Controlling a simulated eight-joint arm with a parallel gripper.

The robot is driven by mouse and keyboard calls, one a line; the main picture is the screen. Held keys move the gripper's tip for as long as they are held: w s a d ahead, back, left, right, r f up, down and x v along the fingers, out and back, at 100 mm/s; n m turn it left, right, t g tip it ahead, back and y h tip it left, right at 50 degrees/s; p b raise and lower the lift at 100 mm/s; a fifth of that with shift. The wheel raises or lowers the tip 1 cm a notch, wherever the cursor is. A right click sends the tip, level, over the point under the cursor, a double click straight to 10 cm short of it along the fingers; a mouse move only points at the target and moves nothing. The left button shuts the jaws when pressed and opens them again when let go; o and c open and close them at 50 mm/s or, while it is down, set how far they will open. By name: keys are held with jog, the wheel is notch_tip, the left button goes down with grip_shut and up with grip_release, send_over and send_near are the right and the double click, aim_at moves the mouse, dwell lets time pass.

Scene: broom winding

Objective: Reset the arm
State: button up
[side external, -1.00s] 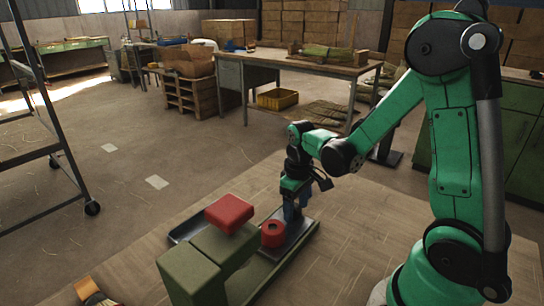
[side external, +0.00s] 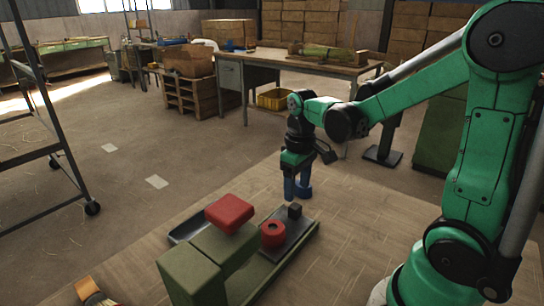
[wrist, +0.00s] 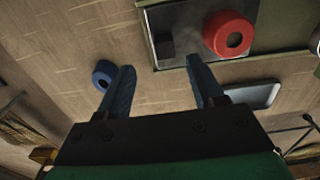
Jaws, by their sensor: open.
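My gripper (side external: 291,188) points down above the table, behind the green machine in the side view. In the wrist view my gripper's (wrist: 160,64) two blue fingers are spread apart with nothing between them. A blue ring-shaped roll (wrist: 105,73) lies on the tabletop beside the left finger in the wrist view. In the side view the blue roll (side external: 305,192) is partly hidden behind the fingers. My upper arm is raised and bent at the elbow.
A red roll (side external: 272,235) and a small black block (side external: 295,211) stand on the dark plate of a green machine (side external: 192,272). A red pad (side external: 229,212) tops the machine. A dark tray (side external: 188,228) lies beside it. Open table (side external: 370,235) lies to the right.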

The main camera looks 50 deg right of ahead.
jog(key=s+a+r+t, duration=0.1)
jog(key=a+r+t, duration=0.4)
jog(key=a+t, duration=0.2)
jog(key=shift+s+a+r, duration=0.15)
jog(key=shift+a+r, duration=0.15)
jog(key=shift+a, duration=0.7)
